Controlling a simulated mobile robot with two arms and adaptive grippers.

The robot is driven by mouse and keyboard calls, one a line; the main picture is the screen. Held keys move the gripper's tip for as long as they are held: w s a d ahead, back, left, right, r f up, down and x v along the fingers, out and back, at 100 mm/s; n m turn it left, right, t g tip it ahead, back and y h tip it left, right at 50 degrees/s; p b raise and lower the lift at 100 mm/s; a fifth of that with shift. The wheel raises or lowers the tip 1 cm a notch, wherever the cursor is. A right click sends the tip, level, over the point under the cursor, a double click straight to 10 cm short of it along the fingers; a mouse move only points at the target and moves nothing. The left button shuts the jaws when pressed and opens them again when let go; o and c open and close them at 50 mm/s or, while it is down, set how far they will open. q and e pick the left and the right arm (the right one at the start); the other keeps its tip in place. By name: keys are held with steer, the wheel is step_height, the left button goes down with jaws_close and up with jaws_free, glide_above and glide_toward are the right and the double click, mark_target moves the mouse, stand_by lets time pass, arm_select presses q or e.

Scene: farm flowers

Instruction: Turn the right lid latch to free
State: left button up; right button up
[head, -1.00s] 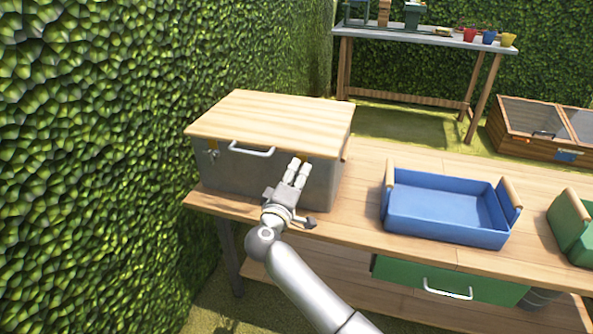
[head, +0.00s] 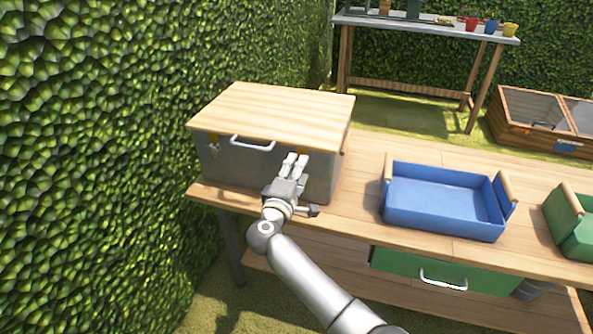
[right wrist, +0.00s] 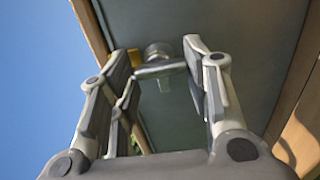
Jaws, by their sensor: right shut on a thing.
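The storage box has a grey body (head: 225,163) and a pale wooden lid (head: 272,112), which lies flat on top. My right gripper (head: 294,160) is at the right part of the box's front, just below the lid edge. In the right wrist view my right gripper (right wrist: 162,58) has its fingers on both sides of the metal right lid latch (right wrist: 156,70) and is shut on it. The latch lever looks roughly crosswise between the fingers. In the head view my fingers hide this latch. The left latch (head: 214,147) shows at the box's left front. My left gripper is out of view.
A lid handle (head: 252,144) is just left of my right gripper. A blue crate (head: 440,226) stands to the right on the wooden workbench (head: 365,180), with a green crate (head: 573,235) beyond it. A hedge (head: 90,170) rises close on the left.

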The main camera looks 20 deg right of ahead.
steer(key=o, duration=1)
steer(key=shift+o, duration=0.2)
steer(key=shift+a, duration=0.1)
steer(key=v, duration=1.2)
steer(key=shift+f, duration=0.15)
